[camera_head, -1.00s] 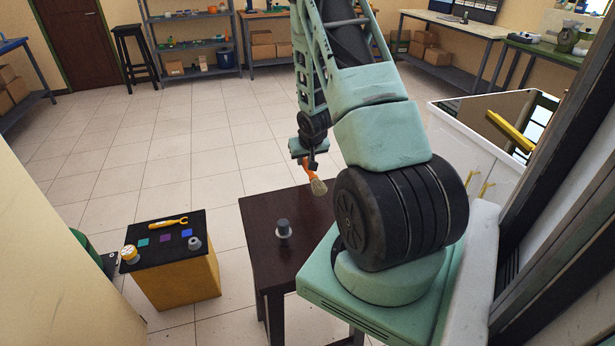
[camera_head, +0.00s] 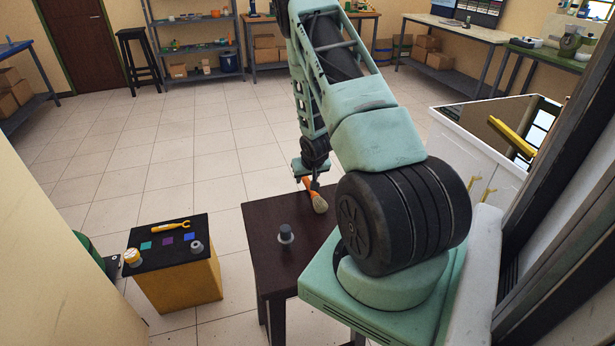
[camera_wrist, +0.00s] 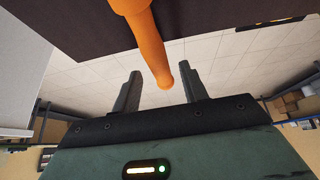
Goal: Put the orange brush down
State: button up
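The orange brush (camera_head: 319,203) is at the far edge of the dark table (camera_head: 262,224), bristles toward the table and handle pointing away past the edge. It seems to rest on the table, though contact is hard to tell. In the wrist view its orange handle (camera_wrist: 148,38) crosses the table edge, its end between my fingers. My gripper (camera_wrist: 160,72) is open, with a gap on each side of the handle. In the head view my gripper (camera_head: 313,184) is small, right at the handle.
A grey knob-like object (camera_head: 286,235) stands on the table, left of the brush. A white cabinet (camera_head: 478,150) is at right.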

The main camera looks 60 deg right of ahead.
jog(key=b+v, duration=0.1)
jog(key=v, duration=1.1)
jog(key=shift+b, duration=0.35)
jog(key=w+a+r+n+y, duration=0.1)
jog(key=w+a+r+n, duration=0.2)
jog(key=a, duration=0.5)
jog(key=w+a+r+n+y, duration=0.15)
jog(key=w+a, duration=0.25)
jog(key=a, duration=0.5)
jog(key=s+a+r+n+g+y, duration=0.1)
jog(key=a+r+n, duration=0.25)
jog(key=a, duration=1.15)
jog(key=s+a+r+n+g, duration=0.1)
jog(key=s+a+r+n, duration=0.2)
jog(key=s+a, duration=0.6)
jog(key=s+a+r+n+g, duration=0.2)
jog(key=s+a+r+n, duration=0.1)
jog(key=s+a, duration=0.6)
jog(key=shift+s+a+r+n+y, duration=0.2)
jog(key=shift+s+r+n+y, duration=0.2)
jog(key=shift+s+n, duration=0.5)
